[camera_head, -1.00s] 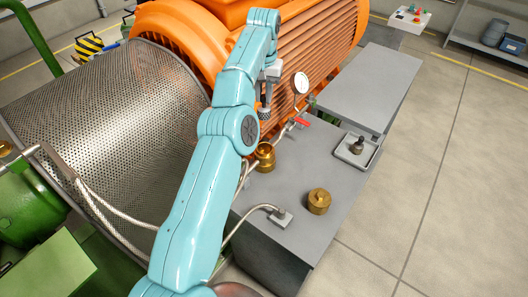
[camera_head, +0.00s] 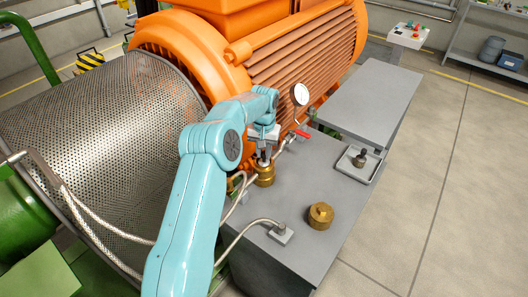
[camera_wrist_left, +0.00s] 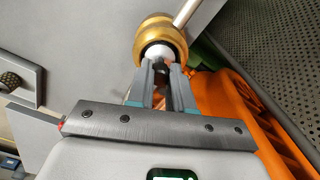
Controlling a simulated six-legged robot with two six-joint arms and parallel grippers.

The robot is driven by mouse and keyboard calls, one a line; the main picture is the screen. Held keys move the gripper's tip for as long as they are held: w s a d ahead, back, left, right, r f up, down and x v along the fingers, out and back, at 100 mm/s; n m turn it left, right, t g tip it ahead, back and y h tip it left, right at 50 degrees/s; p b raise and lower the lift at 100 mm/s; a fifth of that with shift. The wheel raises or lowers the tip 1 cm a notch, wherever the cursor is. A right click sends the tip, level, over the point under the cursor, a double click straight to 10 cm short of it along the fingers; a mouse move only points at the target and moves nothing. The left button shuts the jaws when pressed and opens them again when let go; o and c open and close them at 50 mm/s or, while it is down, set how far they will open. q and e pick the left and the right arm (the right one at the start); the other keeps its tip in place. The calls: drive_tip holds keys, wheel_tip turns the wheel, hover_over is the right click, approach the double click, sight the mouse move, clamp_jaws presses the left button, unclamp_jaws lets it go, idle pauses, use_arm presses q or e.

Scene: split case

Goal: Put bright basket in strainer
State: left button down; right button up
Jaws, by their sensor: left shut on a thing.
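The strainer (camera_head: 265,179) is an open brass body on the grey bench, joined to a metal pipe. It also shows in the wrist view (camera_wrist_left: 160,27). My left gripper (camera_head: 265,158) is directly above its mouth, pointing down. In the wrist view its fingers (camera_wrist_left: 165,72) are shut on the bright basket (camera_wrist_left: 158,51), a pale round piece at the strainer's mouth. The basket's lower part is hidden by the brass rim, so how deep it sits cannot be told. My right gripper is not in view.
A brass cap (camera_head: 320,215) stands on the bench, right of the strainer. A shallow tray (camera_head: 371,172) holds a dark knobbed part (camera_head: 359,159). A pressure gauge (camera_head: 300,94), a red-handled valve (camera_head: 301,133) and a bent hose (camera_head: 245,232) are close by. The orange motor (camera_head: 290,60) rises behind.

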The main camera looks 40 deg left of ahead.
use_arm(q)
drive_tip(key=shift+w+f, duration=0.1)
drive_tip(key=shift+f, duration=0.3)
drive_tip(key=shift+s+r, duration=0.15)
drive_tip(key=shift+s, duration=0.15)
drive_tip(key=shift+w+f, duration=0.1)
drive_tip(key=shift+f, duration=0.1)
drive_tip(key=c, duration=1)
unclamp_jaws()
drive_tip(key=shift+w+f, duration=0.1)
drive_tip(key=shift+w, duration=0.05)
drive_tip(key=shift+s+r, duration=0.2)
drive_tip(key=shift+w+r, duration=0.15)
drive_tip(key=shift+r, duration=0.1)
wheel_tip(320, 180, up, 12)
drive_tip(key=shift+f+b, duration=0.2)
drive_tip(key=shift+b, duration=0.1)
